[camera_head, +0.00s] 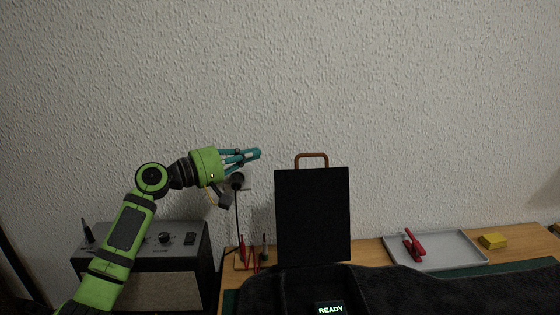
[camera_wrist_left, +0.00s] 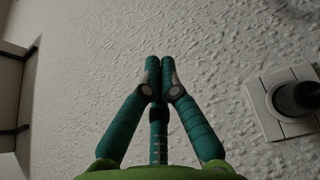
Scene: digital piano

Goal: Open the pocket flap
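My left gripper (camera_head: 257,154) is raised in front of the wall, left of and above a black upright panel. I cannot tell for sure which part is the pocket flap. The gripper is apart from the panel and the dark cover. My right gripper is not in view.
A grey amplifier-like box (camera_head: 150,262) stands at left. Red-handled tools (camera_head: 243,250) stand left of the panel. A grey tray (camera_head: 450,249) holds a red tool (camera_head: 413,245); a yellow block (camera_head: 493,241) is beside it. A wall socket (camera_wrist_left: 290,100) with a plug is near the gripper.

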